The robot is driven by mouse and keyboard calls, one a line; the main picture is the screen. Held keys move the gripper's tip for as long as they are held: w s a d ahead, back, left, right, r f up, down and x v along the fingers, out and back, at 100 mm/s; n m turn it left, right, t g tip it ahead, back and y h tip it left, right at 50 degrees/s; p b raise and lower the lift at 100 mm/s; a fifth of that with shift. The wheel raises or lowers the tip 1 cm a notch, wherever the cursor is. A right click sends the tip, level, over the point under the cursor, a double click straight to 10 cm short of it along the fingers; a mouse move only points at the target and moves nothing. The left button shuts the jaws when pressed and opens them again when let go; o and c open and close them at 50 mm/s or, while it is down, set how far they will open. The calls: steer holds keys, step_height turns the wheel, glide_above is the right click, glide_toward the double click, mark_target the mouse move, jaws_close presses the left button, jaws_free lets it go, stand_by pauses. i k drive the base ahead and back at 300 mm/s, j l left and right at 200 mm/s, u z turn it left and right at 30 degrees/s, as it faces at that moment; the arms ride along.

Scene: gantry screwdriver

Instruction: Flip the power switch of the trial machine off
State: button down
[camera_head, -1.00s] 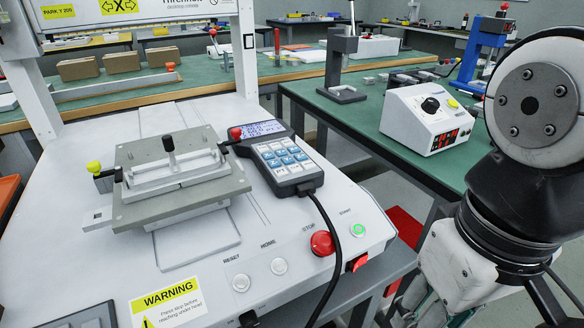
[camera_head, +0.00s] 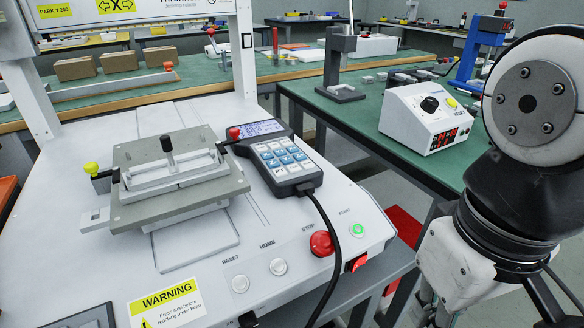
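The trial machine (camera_head: 90,255) is a white gantry bench unit filling the left and middle of the view. Its front panel has grey RESET (camera_head: 240,283) and HOME (camera_head: 278,267) buttons, a red STOP button (camera_head: 321,243) and a lit green START button (camera_head: 357,230). A red rocker switch (camera_head: 357,262), which looks like the power switch, sits on the front face below START. It looks lit; its exact tilt is too small to tell. My arm is at the right, apart from the machine. My gripper is not clearly visible; the arm runs out at the bottom edge.
A handheld keypad (camera_head: 284,163) lies on the machine, its black cable (camera_head: 328,228) hanging over the front near the switch. A grey fixture (camera_head: 180,177) stands on the bed. A green bench (camera_head: 350,117) with a white control box (camera_head: 425,120) is behind right. Space between switch and arm looks clear.

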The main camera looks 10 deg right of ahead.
mark_target(359, 261)
steer(key=j+z, duration=0.65)
steer(key=j, duration=0.25)
steer(key=k+j+z, duration=0.2)
steer(key=z, duration=0.2)
steer(key=k+j+z, duration=0.25)
steer(key=z, duration=0.2)
steer(key=k+j+z, duration=0.2)
steer(key=z, duration=0.2)
steer(key=k+z, duration=0.3)
steer(key=z, duration=0.15)
